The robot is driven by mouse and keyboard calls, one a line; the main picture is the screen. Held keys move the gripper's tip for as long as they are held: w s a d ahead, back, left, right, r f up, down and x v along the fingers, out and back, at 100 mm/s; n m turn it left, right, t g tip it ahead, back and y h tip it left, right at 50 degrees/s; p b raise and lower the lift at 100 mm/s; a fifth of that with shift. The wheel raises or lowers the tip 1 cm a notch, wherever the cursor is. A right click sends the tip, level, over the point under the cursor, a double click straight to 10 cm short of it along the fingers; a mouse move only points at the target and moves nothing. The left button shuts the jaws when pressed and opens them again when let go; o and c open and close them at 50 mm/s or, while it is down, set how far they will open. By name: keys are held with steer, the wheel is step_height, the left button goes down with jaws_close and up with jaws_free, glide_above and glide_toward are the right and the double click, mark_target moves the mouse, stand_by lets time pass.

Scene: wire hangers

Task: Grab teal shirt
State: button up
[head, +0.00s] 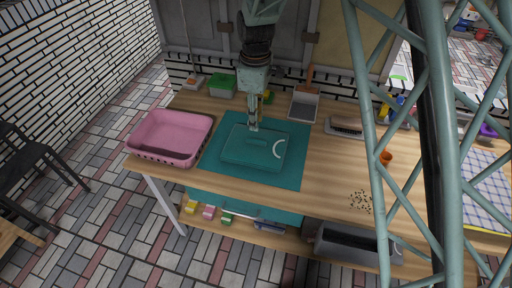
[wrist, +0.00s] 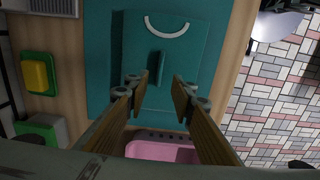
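The teal shirt (head: 240,154) lies folded flat on a darker teal mat (head: 292,176) on the wooden table. It has a pale curved collar mark and a small raised ridge on top. In the wrist view the shirt (wrist: 190,55) fills the upper middle, with the ridge upright near its centre. My gripper (head: 253,127) is over the far part of the shirt in the head view, pointing down. In the wrist view its fingers (wrist: 160,90) are spread wide with nothing between them. I cannot tell the exact height above the shirt.
A pink basket (head: 195,119) stands directly left of the mat. Behind are a green box (head: 222,83), a grey dustpan (head: 303,105) and a brush (head: 346,125). Dark specks (head: 361,201) lie at right. Table between mat and specks is clear.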

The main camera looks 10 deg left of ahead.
mark_target(256, 137)
steer(key=shift+f, duration=1.95)
steer(key=shift+f+b, duration=0.6)
steer(key=shift+f, duration=2)
steer(key=shift+c, duration=0.5)
jaws_close()
